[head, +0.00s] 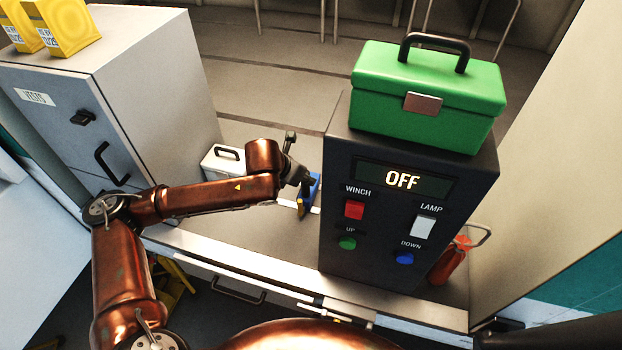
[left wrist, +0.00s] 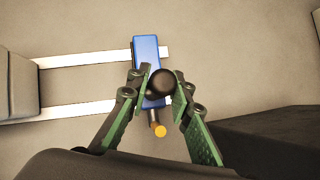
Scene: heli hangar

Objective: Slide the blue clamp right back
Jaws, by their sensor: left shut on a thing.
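The blue clamp (head: 314,183) stands on the bench just left of the dark control box in the head view. In the left wrist view the blue clamp (left wrist: 147,52) sits at the right end of two pale rails (left wrist: 90,60), with a dark round knob and an orange-tipped pin on its near side. My left gripper (left wrist: 160,85) has its green-padded fingers on either side of the dark knob (left wrist: 161,84) and is shut on it. In the head view my left gripper (head: 300,180) partly hides the clamp. My right gripper is not in view.
The dark control box (head: 345,240) reads OFF and carries a green toolbox (head: 425,120). A white case (head: 223,163) stands left of the clamp, beside a grey cabinet (head: 150,90). A red extinguisher (head: 449,262) is right of the box.

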